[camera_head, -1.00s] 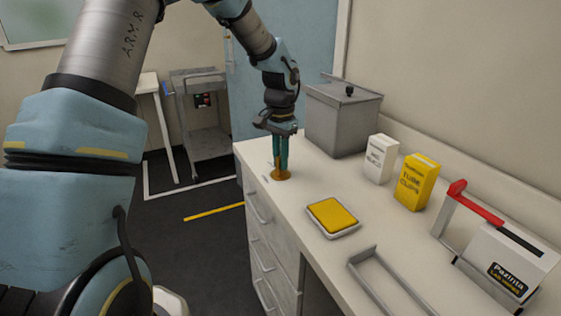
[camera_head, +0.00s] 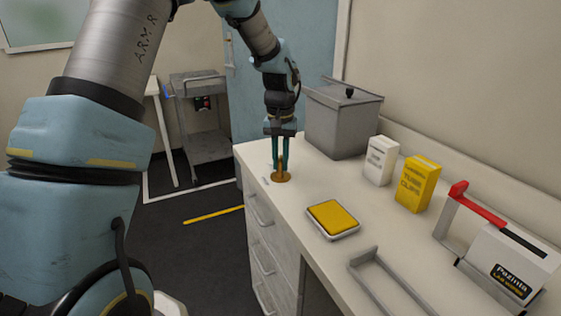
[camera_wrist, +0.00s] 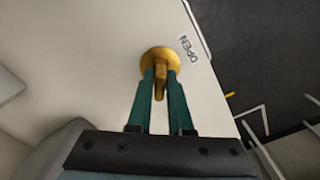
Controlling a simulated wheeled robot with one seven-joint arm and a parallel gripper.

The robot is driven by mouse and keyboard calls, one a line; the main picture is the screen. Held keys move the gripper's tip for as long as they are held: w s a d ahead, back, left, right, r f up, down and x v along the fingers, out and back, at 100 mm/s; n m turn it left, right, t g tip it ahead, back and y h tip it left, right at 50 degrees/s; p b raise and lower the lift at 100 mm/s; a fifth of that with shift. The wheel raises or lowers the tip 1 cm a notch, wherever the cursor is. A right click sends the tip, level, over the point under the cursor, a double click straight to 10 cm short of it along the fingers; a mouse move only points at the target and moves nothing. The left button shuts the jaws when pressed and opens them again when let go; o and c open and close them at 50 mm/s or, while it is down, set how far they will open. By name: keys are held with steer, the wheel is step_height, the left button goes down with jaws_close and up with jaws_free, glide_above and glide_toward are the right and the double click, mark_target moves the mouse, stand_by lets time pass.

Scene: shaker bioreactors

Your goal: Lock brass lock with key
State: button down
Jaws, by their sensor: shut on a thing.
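The brass lock (camera_head: 281,178) is a round plate on the white counter, near its left edge. It also shows in the wrist view (camera_wrist: 150,57), beside a white label reading OPEN (camera_wrist: 187,48). The brass key (camera_wrist: 159,82) stands up from the lock, between my two green fingers. My gripper (camera_head: 281,162) points straight down over the lock and is shut on the key. The fingertips are close to the plate; I cannot tell whether they touch it. The key's lower end is hidden.
A grey cart (camera_head: 202,118) stands behind on the floor. The counter around the lock is clear.

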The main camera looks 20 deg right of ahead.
steer(key=n, duration=0.4)
steer(key=shift+s+a+f, duration=0.2)
steer(key=shift+f, duration=0.1)
steer(key=n+p, duration=0.1)
steer(key=n, duration=0.3)
steer(key=c, duration=0.8)
jaws_free()
steer(key=shift+o, duration=0.2)
steer(key=shift+w+d+r, duration=0.1)
steer(key=shift+r, duration=0.15)
